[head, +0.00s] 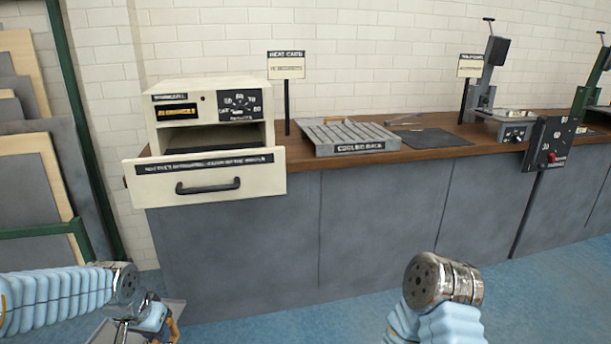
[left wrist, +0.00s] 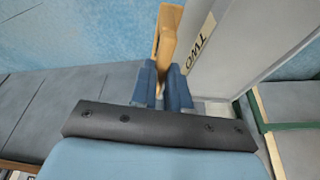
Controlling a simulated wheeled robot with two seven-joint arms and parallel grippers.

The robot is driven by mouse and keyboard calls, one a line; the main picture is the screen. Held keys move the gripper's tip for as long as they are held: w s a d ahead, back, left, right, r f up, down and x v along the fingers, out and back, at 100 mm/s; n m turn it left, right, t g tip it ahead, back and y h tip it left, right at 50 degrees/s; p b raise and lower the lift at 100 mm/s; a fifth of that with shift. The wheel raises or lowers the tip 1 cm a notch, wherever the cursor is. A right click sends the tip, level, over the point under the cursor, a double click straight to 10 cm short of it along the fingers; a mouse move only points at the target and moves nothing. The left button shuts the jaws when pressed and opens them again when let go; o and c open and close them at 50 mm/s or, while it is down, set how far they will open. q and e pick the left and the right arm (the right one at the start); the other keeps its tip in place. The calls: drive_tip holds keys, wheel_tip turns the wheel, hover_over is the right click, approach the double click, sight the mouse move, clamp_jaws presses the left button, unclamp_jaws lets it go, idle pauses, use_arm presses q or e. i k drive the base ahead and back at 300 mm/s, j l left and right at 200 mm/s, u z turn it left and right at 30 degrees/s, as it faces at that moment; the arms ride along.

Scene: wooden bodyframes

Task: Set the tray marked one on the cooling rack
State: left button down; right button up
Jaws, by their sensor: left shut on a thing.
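My left gripper (head: 150,318) is low at the bottom left of the head view. In the left wrist view its blue fingers (left wrist: 162,84) are shut on the tan handle (left wrist: 168,42) of a grey tray (left wrist: 235,58). The label on this tray reads TWO. In the head view only part of the tray (head: 176,307) shows, below counter height. No tray marked one can be made out. The cooling rack (head: 350,137), a slatted grey rack with a front label, sits on the counter, apart from the tray. My right arm shows at bottom centre, but its gripper is out of view.
A cream heat cabinet (head: 207,114) stands left of the rack, with its front panel (head: 205,173) jutting over the counter edge and its opening showing. A sign (head: 286,72) stands between them. A dark mat (head: 430,138) and presses (head: 500,110) lie right. Boards (head: 40,160) lean at far left.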

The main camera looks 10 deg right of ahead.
sight(349, 132)
drive_tip(key=i+l, duration=0.1)
drive_tip(key=l, duration=0.3)
drive_tip(key=i+l+z, duration=0.15)
drive_tip(key=l, duration=0.25)
drive_tip(key=i+l, duration=0.15)
drive_tip(key=l, duration=0.25)
drive_tip(key=i+l+z, duration=0.1)
drive_tip(key=l, duration=0.3)
drive_tip(key=i+l+z, duration=0.1)
drive_tip(key=l, duration=0.3)
drive_tip(key=i, duration=0.05)
